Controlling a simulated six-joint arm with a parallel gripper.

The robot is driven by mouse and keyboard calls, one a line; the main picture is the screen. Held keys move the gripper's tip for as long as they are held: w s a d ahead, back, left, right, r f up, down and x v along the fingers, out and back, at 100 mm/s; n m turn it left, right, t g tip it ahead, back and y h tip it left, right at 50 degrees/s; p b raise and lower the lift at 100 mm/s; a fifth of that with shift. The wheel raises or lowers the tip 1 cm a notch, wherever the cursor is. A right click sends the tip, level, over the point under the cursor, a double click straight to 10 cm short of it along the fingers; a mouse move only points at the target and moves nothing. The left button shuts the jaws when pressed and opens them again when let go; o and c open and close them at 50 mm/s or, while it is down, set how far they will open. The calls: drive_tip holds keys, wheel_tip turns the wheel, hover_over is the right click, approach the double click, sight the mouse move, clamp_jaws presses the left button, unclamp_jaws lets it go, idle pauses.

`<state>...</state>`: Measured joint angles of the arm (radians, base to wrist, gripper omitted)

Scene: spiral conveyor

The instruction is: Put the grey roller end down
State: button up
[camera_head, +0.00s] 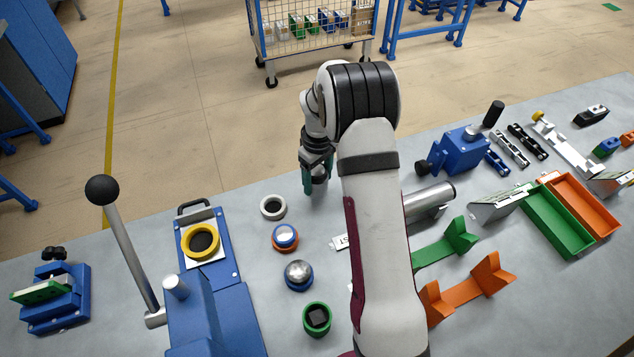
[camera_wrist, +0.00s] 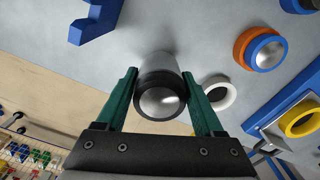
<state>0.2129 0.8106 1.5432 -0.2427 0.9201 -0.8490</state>
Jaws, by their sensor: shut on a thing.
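My gripper (camera_head: 317,184) hangs down near the far edge of the grey table. In the wrist view its two green fingers (camera_wrist: 160,80) are shut on the grey roller end (camera_wrist: 158,72), a short grey cylinder with a dark ring and a shiny metal face. In the head view the fingers mostly hide it. A soft shadow lies on the table beside it in the wrist view. I cannot tell whether it touches the table.
A white ring (camera_head: 272,207), an orange-and-blue piece (camera_head: 285,237), a blue piece with a metal dome (camera_head: 298,275) and a green ring (camera_head: 316,319) stand in a row nearby. A lever press (camera_head: 205,300) stands left. A silver roller (camera_head: 430,199) lies right, partly behind my arm.

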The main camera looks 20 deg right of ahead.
drive_tip(key=shift+f, duration=0.95)
drive_tip(key=shift+f, duration=0.1)
drive_tip(key=o, duration=1.5)
drive_tip(key=shift+o, duration=0.2)
